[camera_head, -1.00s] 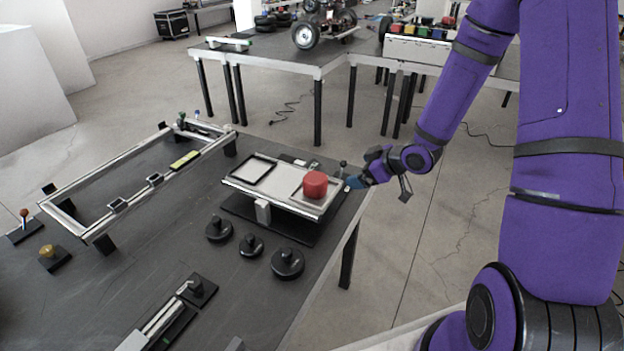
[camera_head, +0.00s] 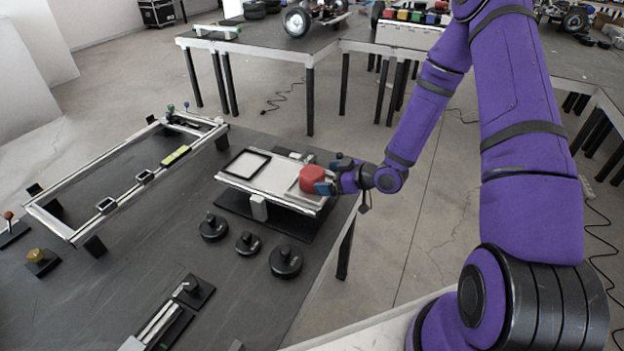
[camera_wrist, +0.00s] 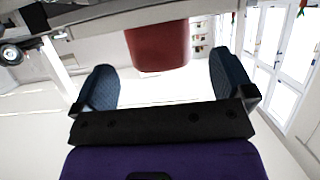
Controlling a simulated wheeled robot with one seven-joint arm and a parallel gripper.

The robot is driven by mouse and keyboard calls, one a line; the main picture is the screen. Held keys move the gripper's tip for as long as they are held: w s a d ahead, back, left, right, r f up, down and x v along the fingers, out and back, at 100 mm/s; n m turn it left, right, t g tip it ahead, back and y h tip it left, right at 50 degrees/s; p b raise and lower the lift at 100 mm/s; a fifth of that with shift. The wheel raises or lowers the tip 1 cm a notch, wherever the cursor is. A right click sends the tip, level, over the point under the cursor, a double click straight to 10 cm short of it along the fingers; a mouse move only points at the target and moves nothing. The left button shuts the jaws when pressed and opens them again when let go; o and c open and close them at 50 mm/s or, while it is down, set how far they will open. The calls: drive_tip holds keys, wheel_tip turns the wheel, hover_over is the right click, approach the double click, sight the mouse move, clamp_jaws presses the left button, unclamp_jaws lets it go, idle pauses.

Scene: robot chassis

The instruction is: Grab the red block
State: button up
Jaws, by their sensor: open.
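The red block (camera_head: 311,177) is a rounded red piece standing on the right part of a white raised tray (camera_head: 262,182) on the dark table. My gripper (camera_head: 326,178) is at the block's right side in the head view, with a fingertip overlapping the block's right edge in the picture. In the wrist view the red block (camera_wrist: 158,46) lies ahead of and between the two blue fingers of my gripper (camera_wrist: 160,82). The fingers are spread wide, with a gap on each side of the block. Whether either finger touches it cannot be told.
Several black round knobbed weights (camera_head: 285,261) stand on the table in front of the tray. A metal rail frame (camera_head: 120,185) lies to the left. A black square outline (camera_head: 247,164) marks the tray's left part. Another table (camera_head: 310,55) stands behind.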

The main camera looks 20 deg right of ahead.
sight(323, 179)
drive_tip(key=shift+f+x, duration=0.1)
drive_tip(key=shift+x, duration=1.25)
drive_tip(key=shift+f+x, duration=0.15)
drive_tip(key=shift+x, duration=1.2)
drive_tip(key=shift+d, duration=0.1)
drive_tip(key=shift+c, duration=0.5)
drive_tip(key=c, duration=1.4)
drive_tip(key=shift+c, duration=0.6)
drive_tip(key=shift+r, duration=0.15)
